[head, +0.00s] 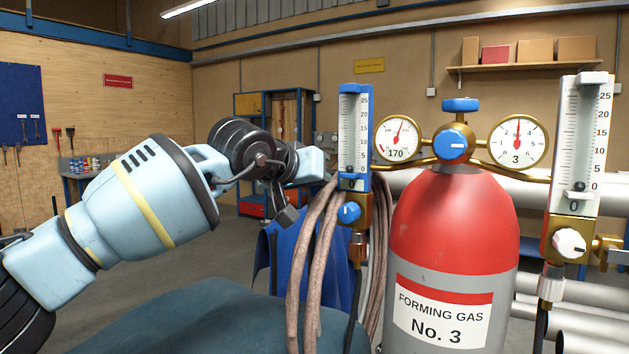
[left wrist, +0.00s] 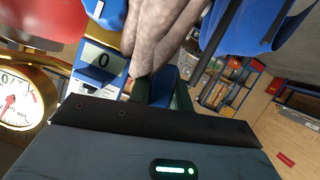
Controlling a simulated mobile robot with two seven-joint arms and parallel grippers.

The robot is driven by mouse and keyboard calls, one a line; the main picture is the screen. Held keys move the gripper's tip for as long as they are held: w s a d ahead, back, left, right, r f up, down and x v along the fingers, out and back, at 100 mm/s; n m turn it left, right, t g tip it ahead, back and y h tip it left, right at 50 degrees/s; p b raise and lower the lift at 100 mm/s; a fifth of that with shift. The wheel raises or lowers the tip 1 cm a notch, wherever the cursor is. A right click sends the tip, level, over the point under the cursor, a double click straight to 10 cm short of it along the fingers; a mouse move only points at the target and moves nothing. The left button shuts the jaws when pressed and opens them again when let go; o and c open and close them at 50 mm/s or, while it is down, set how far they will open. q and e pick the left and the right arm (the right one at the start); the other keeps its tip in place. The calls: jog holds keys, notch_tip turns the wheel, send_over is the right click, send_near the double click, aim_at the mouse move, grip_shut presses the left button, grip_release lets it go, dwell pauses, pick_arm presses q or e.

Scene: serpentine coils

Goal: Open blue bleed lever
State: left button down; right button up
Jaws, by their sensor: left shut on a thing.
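A blue flowmeter (head: 355,130) with a blue knob (head: 348,212) stands left of the red-topped gas cylinder (head: 455,240). A bundle of brown hose (head: 312,255) hangs at its left side and hides part of it. In the left wrist view the hose (left wrist: 165,30) narrows down to the jaws (left wrist: 158,92), beside the flowmeter's zero mark. My right gripper is out of view.
Two round gauges (head: 398,138) flank the blue-capped regulator (head: 455,145). A white flowmeter (head: 578,150) with a white knob (head: 569,243) stands at the right. The floor at the left is open.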

pick_arm(q)
jog(key=shift+s+d+r+m, duration=0.15)
jog(key=shift+d+m, duration=0.05)
jog(key=shift+m, duration=0.1)
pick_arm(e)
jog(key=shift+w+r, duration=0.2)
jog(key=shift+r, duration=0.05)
pick_arm(q)
jog(key=shift+y, duration=0.3)
jog(key=c, duration=1.3)
grip_release()
jog(key=shift+s+d, duration=0.1)
jog(key=shift+d, duration=0.05)
